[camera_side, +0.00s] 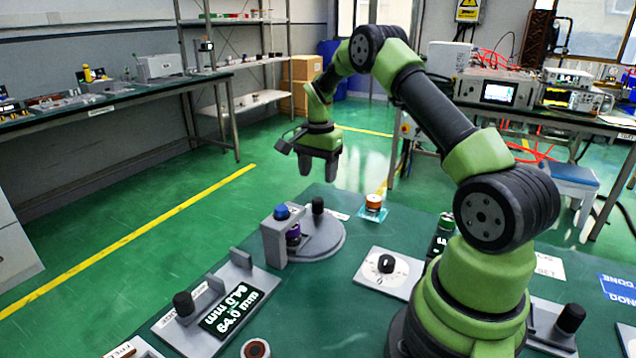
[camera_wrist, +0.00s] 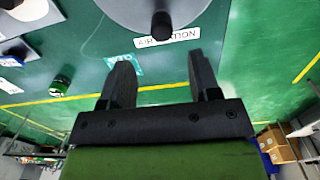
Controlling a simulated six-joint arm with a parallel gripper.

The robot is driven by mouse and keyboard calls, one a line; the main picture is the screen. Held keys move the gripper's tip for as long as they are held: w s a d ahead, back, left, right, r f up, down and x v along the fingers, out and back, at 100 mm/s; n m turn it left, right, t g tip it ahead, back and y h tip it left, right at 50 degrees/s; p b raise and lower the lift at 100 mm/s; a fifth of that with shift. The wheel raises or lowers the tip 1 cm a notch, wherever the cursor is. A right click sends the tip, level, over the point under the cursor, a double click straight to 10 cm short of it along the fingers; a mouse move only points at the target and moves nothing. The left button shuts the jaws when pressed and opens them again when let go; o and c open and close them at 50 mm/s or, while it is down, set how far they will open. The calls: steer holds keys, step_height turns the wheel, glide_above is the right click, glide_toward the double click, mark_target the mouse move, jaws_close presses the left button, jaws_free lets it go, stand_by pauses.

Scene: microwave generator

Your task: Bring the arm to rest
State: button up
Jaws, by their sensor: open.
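My gripper (camera_side: 319,172) hangs in the air above the far edge of the green table (camera_side: 330,280), its fingers pointing down. In the wrist view my gripper (camera_wrist: 160,75) shows two dark fingers spread apart with nothing between them. Below it is a round grey base with a black knob (camera_side: 318,205); the knob also shows in the wrist view (camera_wrist: 162,25). My gripper touches nothing that I can see.
Benches (camera_side: 110,100) stand beyond open floor.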

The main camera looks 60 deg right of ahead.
steer(key=s+a+r+n+t, duration=0.3)
steer(key=a+r+n, duration=0.3)
steer(key=a+r, duration=0.85)
steer(key=s+a+r+n+t+y, duration=0.1)
steer(key=s+a+n, duration=0.3)
steer(key=s, duration=0.4)
steer(key=s+a+r+n+t+y, duration=0.1)
steer(key=s+a+r+n+t, duration=0.2)
steer(key=s+a, duration=0.4)
steer(key=shift+s+r+n, duration=0.5)
steer(key=shift+s+n, duration=0.1)
steer(key=shift+s, duration=0.15)
steer(key=shift+d, duration=0.1)
